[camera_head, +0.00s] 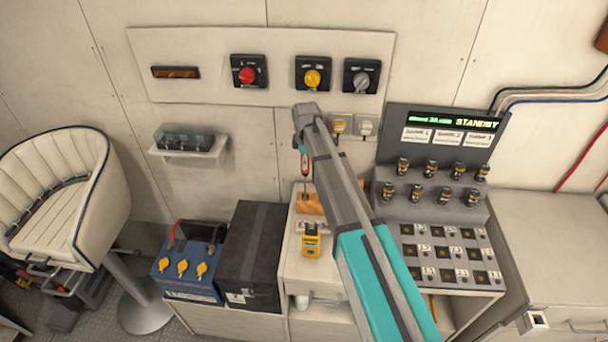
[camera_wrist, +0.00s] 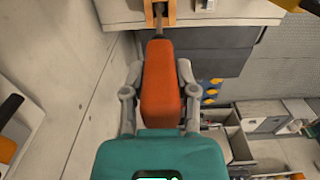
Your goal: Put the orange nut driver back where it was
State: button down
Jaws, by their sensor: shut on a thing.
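The orange nut driver (camera_wrist: 160,85) is held by its handle between the fingers of my gripper (camera_wrist: 159,74). In the head view the nut driver (camera_head: 305,164) hangs upright below my gripper (camera_head: 303,152), with its thin shaft pointing down. An orange-brown wooden block (camera_head: 311,204) sits on the white counter beneath it. In the wrist view the shaft's end lies in line with this block (camera_wrist: 172,13), between its sides. I cannot tell whether the tip is inside the block or just in front of it. My arm hides part of the counter to the right.
A yellow meter (camera_head: 311,241) stands on the counter in front of the block. A black case (camera_head: 254,255) and a blue battery (camera_head: 188,265) are to the left. A grey console (camera_head: 437,199) with several black-and-yellow parts is to the right. Wall sockets (camera_head: 340,126) are behind my arm.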

dwell(0.4)
jog(key=shift+f+b, duration=1.85)
jog(key=shift+f, duration=0.1)
jog(key=shift+c, duration=2)
grip_release()
jog(key=shift+r, duration=0.2)
notch_tip(320, 180, up, 12)
jog(key=p, duration=1.2)
jog(key=shift+f, duration=0.1)
